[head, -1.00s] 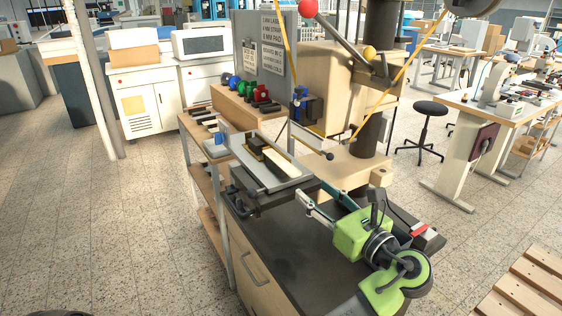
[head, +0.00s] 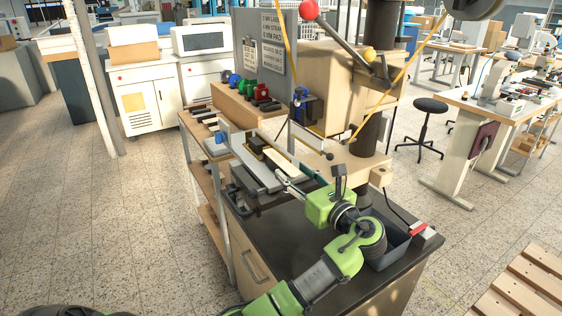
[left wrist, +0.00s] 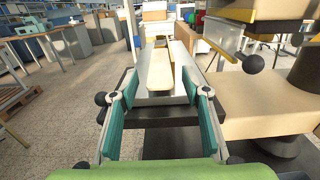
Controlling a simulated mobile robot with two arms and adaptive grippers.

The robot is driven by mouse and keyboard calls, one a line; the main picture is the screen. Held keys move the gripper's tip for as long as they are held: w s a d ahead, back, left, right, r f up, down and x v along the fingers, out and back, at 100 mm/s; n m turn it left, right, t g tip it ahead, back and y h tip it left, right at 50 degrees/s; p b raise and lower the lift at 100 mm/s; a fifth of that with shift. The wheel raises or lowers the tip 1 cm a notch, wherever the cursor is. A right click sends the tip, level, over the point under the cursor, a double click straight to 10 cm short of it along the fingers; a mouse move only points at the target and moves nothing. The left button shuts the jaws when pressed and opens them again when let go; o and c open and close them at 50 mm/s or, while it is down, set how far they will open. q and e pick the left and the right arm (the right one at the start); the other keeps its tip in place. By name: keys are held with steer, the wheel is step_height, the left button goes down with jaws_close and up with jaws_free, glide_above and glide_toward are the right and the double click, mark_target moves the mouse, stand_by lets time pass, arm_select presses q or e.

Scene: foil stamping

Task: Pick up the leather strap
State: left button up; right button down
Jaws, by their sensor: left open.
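The pale tan leather strap (head: 284,164) lies on the grey plate of the stamping press. In the left wrist view the strap (left wrist: 160,72) runs lengthwise away from me, its near end close to the fingertips. My left gripper (head: 288,174) is open and empty, at the near end of the strap. In the left wrist view its teal fingers (left wrist: 159,86) stand apart on either side of the strap's line, and I see no clear contact. The fingers partly hide the plate's near edge in the head view. My right gripper is not in view.
The press's body (head: 340,85) and its lever with a red knob (head: 308,9) rise just behind the plate. A rack of coloured foil rolls (head: 248,88) stands behind left. A grey bin (head: 396,243) sits on the dark bench (head: 285,235), right of my arm.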

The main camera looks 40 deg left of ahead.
arm_select(q)
steer(key=c, duration=0.9)
steer(key=shift+r, duration=0.1)
